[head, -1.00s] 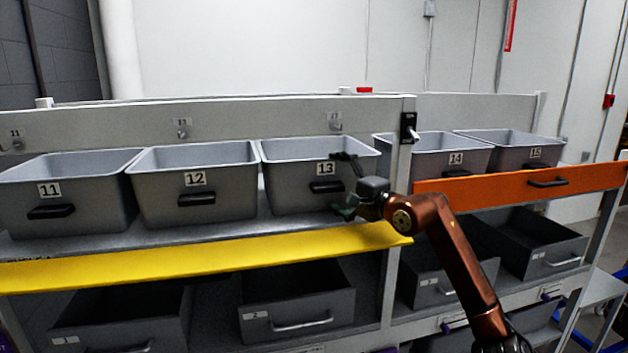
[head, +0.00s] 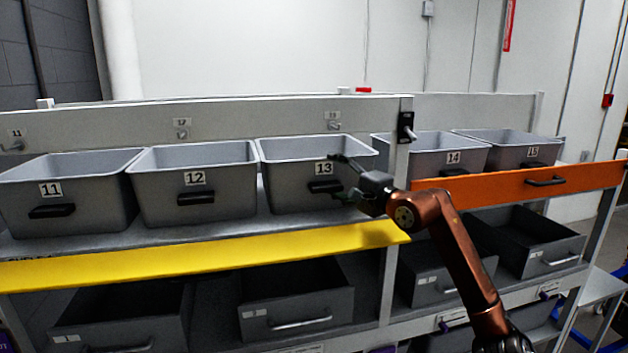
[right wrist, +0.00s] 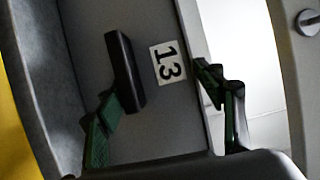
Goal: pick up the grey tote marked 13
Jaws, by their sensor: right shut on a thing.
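The grey tote marked 13 (head: 290,190) stands on the upper shelf, third from the left, with a dark handle (head: 325,187) below its number label. It also fills much of the right wrist view (right wrist: 150,125), where it appears turned sideways. My right gripper (head: 345,178) is at the right part of the tote's front. In the right wrist view my right gripper (right wrist: 158,90) has one green-padded finger beside the handle and the other by the rim. It is shut on the tote with its fingers well apart. The exact contact is unclear. My left gripper is out of view.
Grey totes marked 12 (head: 195,208) and 11 (head: 90,215) stand to the left. Totes 14 (head: 430,165) and 15 (head: 510,158) stand right of a post (head: 402,165). A yellow front board (head: 200,258) and an orange one (head: 520,187) edge the shelves. Open grey bins sit below.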

